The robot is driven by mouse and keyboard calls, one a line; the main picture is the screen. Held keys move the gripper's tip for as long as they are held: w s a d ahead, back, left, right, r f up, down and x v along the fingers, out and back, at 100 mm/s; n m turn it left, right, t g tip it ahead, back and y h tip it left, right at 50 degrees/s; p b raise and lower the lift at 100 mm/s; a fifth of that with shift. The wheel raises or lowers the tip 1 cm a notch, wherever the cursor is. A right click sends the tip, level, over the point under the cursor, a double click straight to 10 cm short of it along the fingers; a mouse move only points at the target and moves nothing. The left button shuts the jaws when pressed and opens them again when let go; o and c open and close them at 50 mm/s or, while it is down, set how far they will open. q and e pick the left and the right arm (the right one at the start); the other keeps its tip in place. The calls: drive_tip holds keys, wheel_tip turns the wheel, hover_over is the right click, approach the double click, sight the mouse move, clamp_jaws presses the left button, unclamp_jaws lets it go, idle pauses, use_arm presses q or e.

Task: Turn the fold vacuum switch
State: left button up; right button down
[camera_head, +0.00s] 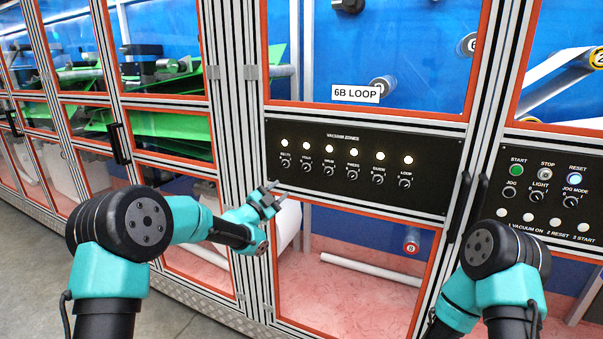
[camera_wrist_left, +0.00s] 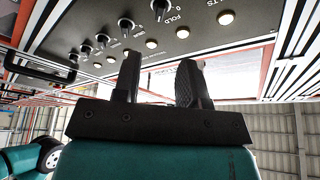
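The fold vacuum switch (camera_head: 305,164) is a small black knob, second from the left in a row on the black vacuum zones panel (camera_head: 425,185). It also shows at the top of the left wrist view (camera_wrist_left: 160,9), next to its FOLD label. A lit round lamp (camera_head: 306,146) sits above it in the head view. My left gripper (camera_head: 275,191) is open and empty, below and left of the switch, near the panel's lower left corner. Its two dark fingers (camera_wrist_left: 162,65) stand apart in the wrist view, not touching any knob. My right gripper is outside both views.
Similar knobs, such as the loop switch (camera_head: 404,183), continue along the row to the right. A second control panel (camera_head: 550,190) with START and STOP buttons is at the right. Orange-edged window frames and a black door handle (camera_head: 458,207) surround the panel.

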sight(304, 169)
use_arm(q)
drive_tip(key=x, duration=1.1)
drive_tip(key=shift+w+d, duration=0.2)
drive_tip(key=shift+w, duration=0.15)
drive_tip(key=shift+c, duration=0.2)
drive_tip(key=shift+r, duration=0.15)
clamp_jaws()
